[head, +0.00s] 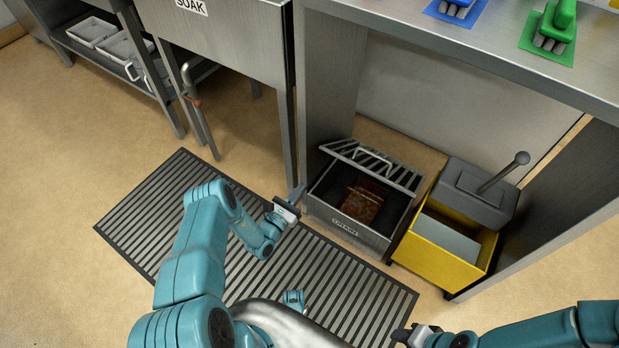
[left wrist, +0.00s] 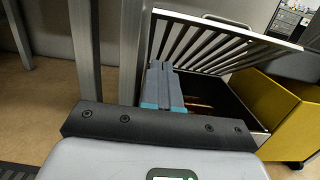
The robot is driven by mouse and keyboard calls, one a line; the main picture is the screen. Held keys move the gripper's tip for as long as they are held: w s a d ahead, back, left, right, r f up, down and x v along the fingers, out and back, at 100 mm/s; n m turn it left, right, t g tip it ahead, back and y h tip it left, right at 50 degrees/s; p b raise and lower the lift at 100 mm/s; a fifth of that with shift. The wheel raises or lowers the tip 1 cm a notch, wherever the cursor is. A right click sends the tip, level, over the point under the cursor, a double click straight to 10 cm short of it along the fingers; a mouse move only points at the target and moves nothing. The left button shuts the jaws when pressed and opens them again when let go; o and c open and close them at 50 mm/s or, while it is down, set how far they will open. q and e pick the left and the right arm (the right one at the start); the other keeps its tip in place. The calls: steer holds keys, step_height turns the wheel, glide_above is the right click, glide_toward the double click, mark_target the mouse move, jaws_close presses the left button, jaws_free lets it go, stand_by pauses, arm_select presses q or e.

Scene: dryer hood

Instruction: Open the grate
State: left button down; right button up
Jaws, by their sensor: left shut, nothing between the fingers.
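The grate (head: 400,175) is a slatted grey panel on top of a dark metal box (head: 345,232) on the floor under the counter. It stands tilted up along the back of the box, leaving the front open. A wire handle (head: 373,156) sits on the grate. In the left wrist view the raised grate (left wrist: 215,45) slants above the box opening. My left gripper (head: 297,196) is shut and empty, beside the box's left side; its fingers (left wrist: 163,80) appear in front of the opening. My right gripper (head: 402,335) is low at the bottom edge, away from the box; its jaws are unclear.
A brown piece (head: 362,201) lies inside the box. A yellow bucket (head: 445,264) with a grey lever-topped wringer (head: 475,190) stands close to its right. A metal counter leg (head: 300,125) rises behind my left gripper. A slatted floor mat (head: 150,215) lies in front.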

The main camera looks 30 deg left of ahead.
arm_select(q)
steer(key=b, duration=0.3)
glide_toward(324, 149)
steer(key=w+f, duration=0.4)
steer(key=r, duration=0.1)
steer(key=w+r, duration=0.2)
steer(key=shift+w+d+r, duration=0.15)
steer(key=shift+d+r, duration=0.1)
steer(key=shift+d, duration=0.05)
arm_select(e)
steer(key=f, duration=0.2)
steer(key=shift+w+f, duration=0.35)
steer(key=shift+f, duration=0.05)
arm_select(q)
steer(key=shift+r, duration=0.1)
steer(key=w+r+p, duration=0.2)
steer(key=r, duration=0.1)
steer(key=shift+w+r, duration=0.2)
steer(key=shift+w, duration=0.1)
arm_select(e)
steer(key=shift+w+a+r, duration=0.15)
steer(key=shift+w+r, duration=0.3)
steer(key=shift+r, duration=0.3)
arm_select(q)
steer(key=shift+f, duration=0.15)
arm_select(e)
steer(key=shift+f, duration=0.1)
